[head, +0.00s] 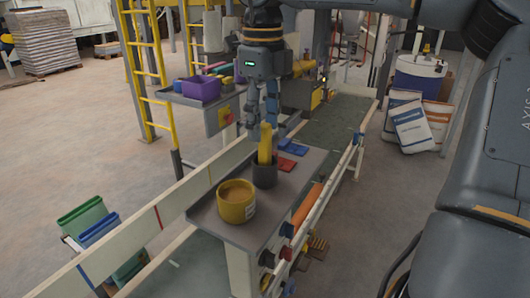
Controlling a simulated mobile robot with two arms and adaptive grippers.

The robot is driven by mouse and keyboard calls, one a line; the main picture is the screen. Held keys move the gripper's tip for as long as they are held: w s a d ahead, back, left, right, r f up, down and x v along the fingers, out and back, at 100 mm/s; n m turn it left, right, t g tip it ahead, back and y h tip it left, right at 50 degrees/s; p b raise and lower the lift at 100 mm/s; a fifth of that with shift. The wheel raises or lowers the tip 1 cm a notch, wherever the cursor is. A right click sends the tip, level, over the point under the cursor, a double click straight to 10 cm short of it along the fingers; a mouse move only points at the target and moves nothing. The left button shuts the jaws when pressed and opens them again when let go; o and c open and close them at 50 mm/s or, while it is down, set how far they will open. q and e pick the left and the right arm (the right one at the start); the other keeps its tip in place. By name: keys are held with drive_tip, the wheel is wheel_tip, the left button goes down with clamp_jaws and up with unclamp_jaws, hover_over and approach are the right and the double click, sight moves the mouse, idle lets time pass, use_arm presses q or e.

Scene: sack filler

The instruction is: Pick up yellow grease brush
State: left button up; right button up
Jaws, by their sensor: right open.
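The yellow grease brush (265,146) stands upright in a dark grey cup (265,175) on a grey shelf tray (213,217). The cup hides its lower end. My right gripper (267,122) points down from above, with its fingers open near the top of the brush. One finger shows to the left of the brush top and one to the right. I cannot tell from this single view whether the brush top lies between them in depth. My left gripper is not in view.
A yellow tub (236,201) of brown grease stands in front of the cup. Red (285,163) and blue (294,147) flat pieces lie behind it. A conveyor (335,118) runs alongside. A purple bin (201,88) sits on another tray. Sacks (411,125) lean at the back right.

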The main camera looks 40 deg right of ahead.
sight(265, 146)
drive_tip(key=shift+f+p, duration=0.45)
drive_tip(key=shift+f, duration=0.2)
wheel_tip(265, 146, down, 4)
drive_tip(key=shift+s+d+r+p, duration=0.1)
drive_tip(key=shift+d+r+p, duration=0.1)
drive_tip(key=shift+p, duration=0.45)
drive_tip(key=shift+f, duration=0.35)
drive_tip(key=shift+a, duration=0.15)
drive_tip(key=shift+c, duration=0.9)
clamp_jaws()
